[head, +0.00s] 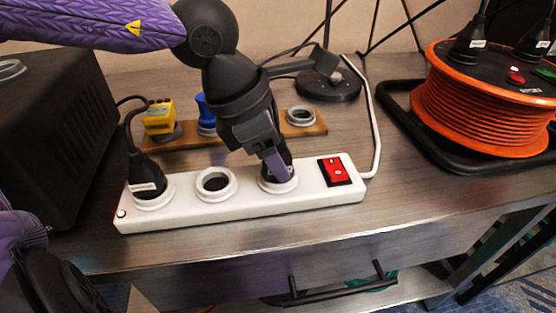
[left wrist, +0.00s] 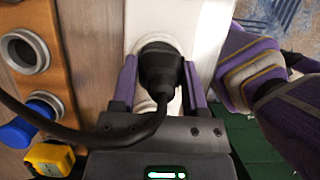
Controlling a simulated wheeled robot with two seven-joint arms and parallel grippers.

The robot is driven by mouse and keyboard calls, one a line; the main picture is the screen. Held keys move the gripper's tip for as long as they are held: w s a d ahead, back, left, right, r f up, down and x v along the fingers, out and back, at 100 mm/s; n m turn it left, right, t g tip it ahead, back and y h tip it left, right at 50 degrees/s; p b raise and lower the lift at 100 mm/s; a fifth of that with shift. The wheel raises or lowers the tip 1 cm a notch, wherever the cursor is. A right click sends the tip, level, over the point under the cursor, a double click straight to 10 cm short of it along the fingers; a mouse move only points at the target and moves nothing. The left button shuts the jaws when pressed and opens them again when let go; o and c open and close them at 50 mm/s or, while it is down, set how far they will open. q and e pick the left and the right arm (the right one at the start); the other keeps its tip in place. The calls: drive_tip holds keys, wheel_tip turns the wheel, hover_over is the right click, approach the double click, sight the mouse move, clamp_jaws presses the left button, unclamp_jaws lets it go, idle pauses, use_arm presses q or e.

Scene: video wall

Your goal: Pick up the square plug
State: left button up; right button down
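My left gripper (head: 277,168) points down at the right-hand socket of the white power strip (head: 240,206). A black plug (head: 289,168) is there, largely hidden by the near finger. In the left wrist view the black plug (left wrist: 161,72) sits between the two purple fingers (left wrist: 160,82), its cord curving off to the left. The fingers are close beside it, but I cannot tell whether they press on it, or whether the plug is square. Another black plug (head: 146,176) stands in the strip's left socket. The middle socket (head: 215,184) is empty.
A wooden board (head: 187,142) behind the strip carries a yellow plug (head: 159,118), a blue plug (head: 206,113) and an empty grey socket (head: 300,116). A black box (head: 60,140) stands left, an orange cable reel (head: 490,105) right. The strip has a red switch (head: 336,171).

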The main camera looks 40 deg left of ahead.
use_arm(q)
clamp_jaws()
